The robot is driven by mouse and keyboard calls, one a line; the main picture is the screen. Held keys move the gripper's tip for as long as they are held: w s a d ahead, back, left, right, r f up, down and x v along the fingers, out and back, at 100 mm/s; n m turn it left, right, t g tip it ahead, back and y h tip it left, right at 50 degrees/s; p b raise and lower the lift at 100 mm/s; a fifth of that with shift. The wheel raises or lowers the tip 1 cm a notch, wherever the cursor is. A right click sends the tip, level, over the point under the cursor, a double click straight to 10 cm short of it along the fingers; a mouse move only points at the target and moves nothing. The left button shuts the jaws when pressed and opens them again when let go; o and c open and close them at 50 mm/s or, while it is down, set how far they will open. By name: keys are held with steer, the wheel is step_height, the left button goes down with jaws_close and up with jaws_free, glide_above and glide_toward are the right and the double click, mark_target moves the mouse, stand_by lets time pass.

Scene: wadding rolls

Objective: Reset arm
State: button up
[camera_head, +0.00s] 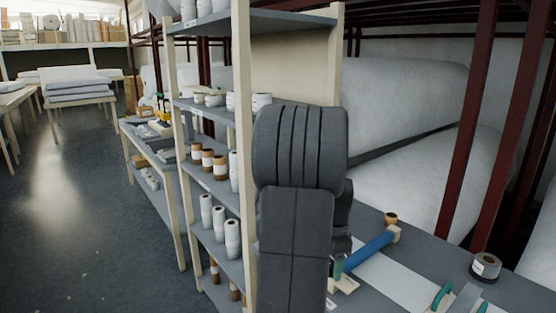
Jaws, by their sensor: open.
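My dark grey arm stands folded upright in the middle of the view, with its ribbed rounded part above a flat lower link. Part of another dark section shows behind its right side. My gripper cannot be made out; it is hidden behind the arm or outside the picture.
A shelf rack (247,150) with white and brown rolls stands close behind my arm, on its left. A table (516,291) at the right holds a blue roll (371,249), a grey tape roll (485,267) and green-handled tools (441,296). Open floor (75,215) lies at the left.

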steer(key=m+b, duration=0.1)
steer(key=m, duration=0.4)
steer(key=shift+m, duration=0.4)
steer(key=shift+r, duration=0.15)
